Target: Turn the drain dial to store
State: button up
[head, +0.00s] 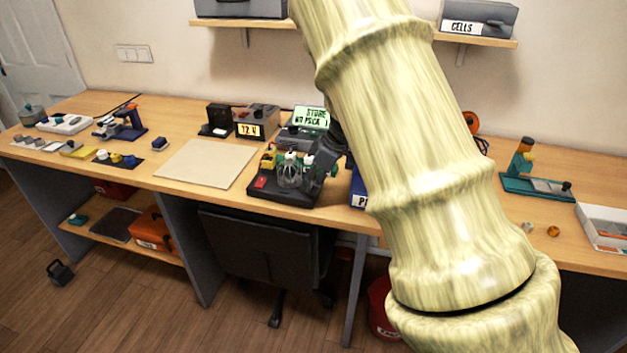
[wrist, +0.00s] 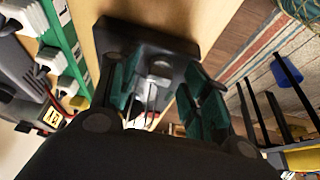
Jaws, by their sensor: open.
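A grey unit (head: 298,137) with a lit screen (head: 311,117) stands at the back of the bench, and the screen reads "STORE" with "NO PACK" below. I cannot make out a drain dial; part of the unit is behind my arm. My gripper (head: 318,178) is low over the right side of a black fixture (head: 262,190) in front of that unit. In the wrist view my gripper (wrist: 163,105) has its teal fingers apart, with a black block (wrist: 150,40) and a shiny metal part (wrist: 160,70) showing between them. I cannot tell whether the fingers touch anything.
A supply reading 12 V (head: 249,130) stands left of the unit. A pale mat (head: 205,164) lies clear on the bench. A blue box (head: 357,190) is partly behind my arm. A green strip with white connectors (wrist: 65,50) is close at left in the wrist view.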

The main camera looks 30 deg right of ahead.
jog(key=c, duration=1)
jog(key=shift+c, duration=0.2)
jog(key=shift+r+p, duration=0.15)
jog(key=shift+p, duration=0.35)
jog(key=n+p, duration=0.2)
jog(key=p, duration=0.1)
jog(key=shift+r+g+y, duration=0.15)
jog(key=shift+g+y, duration=0.15)
jog(key=n+p, duration=0.3)
jog(key=p, duration=0.1)
jog(key=shift+w+d+g+y, duration=0.15)
jog(key=shift+w+g+y, duration=0.15)
jog(key=shift+g, duration=0.1)
jog(key=n+g+p, duration=0.1)
jog(key=n+p, duration=0.2)
jog(key=shift+w+n, duration=0.15)
jog(key=shift+n, duration=0.15)
jog(key=shift+w+f+n+g+p, duration=0.15)
jog(key=shift+n+g+p, duration=0.25)
jog(key=shift+n, duration=0.4)
jog(key=shift+f+n+g+p, duration=0.1)
jog(key=shift+n+g+p, duration=0.25)
jog(key=shift+n, duration=0.45)
jog(key=shift+y, duration=0.3)
